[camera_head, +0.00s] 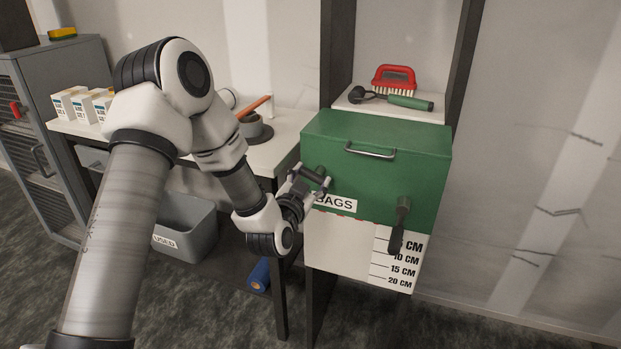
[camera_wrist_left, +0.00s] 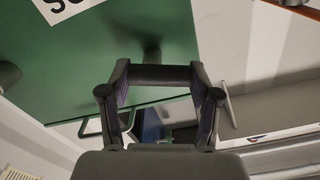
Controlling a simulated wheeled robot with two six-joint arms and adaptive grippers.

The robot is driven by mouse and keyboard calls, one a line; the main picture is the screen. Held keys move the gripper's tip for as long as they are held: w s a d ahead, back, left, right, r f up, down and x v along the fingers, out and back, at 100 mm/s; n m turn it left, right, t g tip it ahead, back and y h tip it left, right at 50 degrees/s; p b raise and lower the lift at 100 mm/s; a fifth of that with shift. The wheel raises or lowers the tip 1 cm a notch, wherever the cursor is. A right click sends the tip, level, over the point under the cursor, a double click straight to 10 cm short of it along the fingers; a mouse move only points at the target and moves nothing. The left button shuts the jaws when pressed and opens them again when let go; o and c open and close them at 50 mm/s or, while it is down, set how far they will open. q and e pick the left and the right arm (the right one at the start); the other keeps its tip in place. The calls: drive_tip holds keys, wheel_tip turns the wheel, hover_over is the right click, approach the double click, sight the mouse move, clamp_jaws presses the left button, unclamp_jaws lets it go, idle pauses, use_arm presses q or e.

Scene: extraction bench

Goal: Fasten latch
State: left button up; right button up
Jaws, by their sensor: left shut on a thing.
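A green box (camera_head: 376,160) with a BAGS label has two dark latch levers on its front. The right latch (camera_head: 399,228) hangs down from its pivot. The left latch (camera_head: 317,173) is near the box's left edge, partly hidden by my left gripper (camera_head: 308,183). My left gripper, also seen in the wrist view (camera_wrist_left: 155,80), is shut on the left latch; its dark pivot (camera_wrist_left: 153,53) stands out from the green front. The lever's exact angle is hard to tell. My right gripper is not in view.
A shelf above the box holds a red brush (camera_head: 394,78) and a green-handled tool (camera_head: 408,102). A white bench (camera_head: 283,150) with cartons (camera_head: 73,104) is to the left. A grey bin (camera_head: 187,226) stands below it. Dark uprights flank the box's niche.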

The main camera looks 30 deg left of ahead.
use_arm(q)
drive_tip(key=shift+r+m, duration=0.15)
drive_tip(key=shift+m, duration=0.25)
drive_tip(key=m+p, duration=0.2)
drive_tip(key=shift+d+r+m, duration=0.1)
drive_tip(key=shift+r+m, duration=0.05)
drive_tip(key=shift+m, duration=0.15)
drive_tip(key=m+p, duration=0.2)
drive_tip(key=m, duration=0.1)
drive_tip(key=shift+d+r+m, duration=0.1)
drive_tip(key=shift+m, duration=0.2)
drive_tip(key=m+p, duration=0.3)
drive_tip(key=m, duration=0.1)
drive_tip(key=shift+w+d, duration=0.1)
drive_tip(key=shift+d, duration=0.05)
drive_tip(key=shift+d+m+p, duration=0.1)
drive_tip(key=shift+m+p, duration=0.85)
drive_tip(key=shift+m, duration=0.55)
drive_tip(key=o, duration=1.1)
drive_tip(key=shift+o, duration=0.2)
